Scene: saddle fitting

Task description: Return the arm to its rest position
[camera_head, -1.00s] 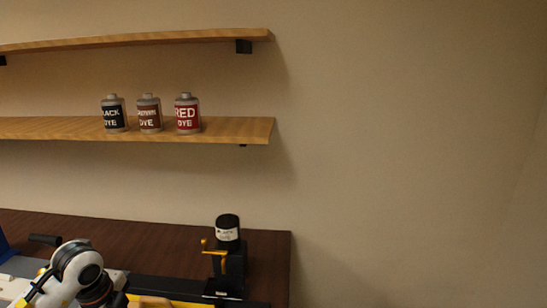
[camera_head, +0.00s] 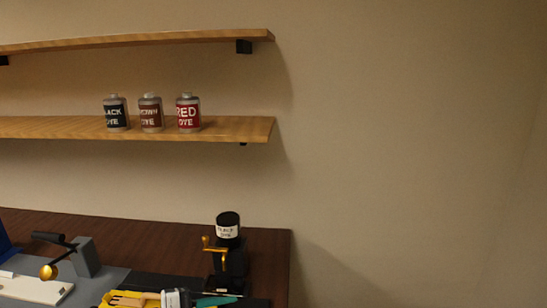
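Neither of my grippers shows in the head view, and no part of my arms is visible now. What they hold or how they stand is hidden from this camera. The dark brown workbench (camera_head: 150,227) fills the lower left, with its right end near the middle of the picture.
A black-lidded jar (camera_head: 228,226) sits on a dark stand with a brass lever (camera_head: 213,246). A handled tool (camera_head: 80,255) and small items lie at the front. Three dye bottles, black (camera_head: 115,113), brown (camera_head: 151,113) and red (camera_head: 188,113), stand on the lower shelf (camera_head: 245,128). The right side is clear.

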